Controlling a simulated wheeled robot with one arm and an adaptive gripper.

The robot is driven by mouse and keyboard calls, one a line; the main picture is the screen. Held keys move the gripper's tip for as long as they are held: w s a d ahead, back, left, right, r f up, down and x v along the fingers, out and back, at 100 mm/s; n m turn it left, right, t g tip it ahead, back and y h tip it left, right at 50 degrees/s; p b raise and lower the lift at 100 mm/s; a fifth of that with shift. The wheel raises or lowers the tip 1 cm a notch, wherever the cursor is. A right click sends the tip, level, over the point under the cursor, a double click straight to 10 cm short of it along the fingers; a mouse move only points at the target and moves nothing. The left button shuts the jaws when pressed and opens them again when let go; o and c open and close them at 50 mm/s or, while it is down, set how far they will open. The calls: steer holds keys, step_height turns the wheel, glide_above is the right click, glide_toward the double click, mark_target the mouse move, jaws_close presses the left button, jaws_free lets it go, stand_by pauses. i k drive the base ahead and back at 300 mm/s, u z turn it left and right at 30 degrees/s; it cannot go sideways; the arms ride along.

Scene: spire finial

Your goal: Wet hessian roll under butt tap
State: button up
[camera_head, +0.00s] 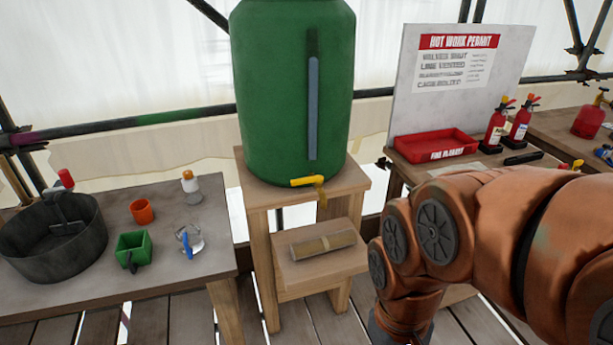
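A tall green water butt (293,100) stands on a wooden stand (262,200). A yellow tap (309,181) sits low on its front, with a yellowish piece hanging below it. The hessian roll (322,244), tan with a darker band, lies on the stand's lower shelf (305,275), below the tap and apart from it. I cannot tell whether the roll is wet. My copper-coloured arm comes in from the right and bends down beside the shelf. My gripper is out of view below the bottom edge.
The left table (190,280) holds a dark round tub (55,240), an orange cup (142,211), a green container (134,250) and small items. The right bench has a red tray (436,146), fire extinguishers (497,125) and a permit board (456,75). Plank flooring shows gaps.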

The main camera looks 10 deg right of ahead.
mark_target(319, 179)
steer(key=k, duration=0.6)
steer(key=u, duration=0.55)
steer(key=i, duration=0.6)
steer(key=u, duration=0.65)
steer(key=i, duration=0.6)
steer(key=u, duration=0.1)
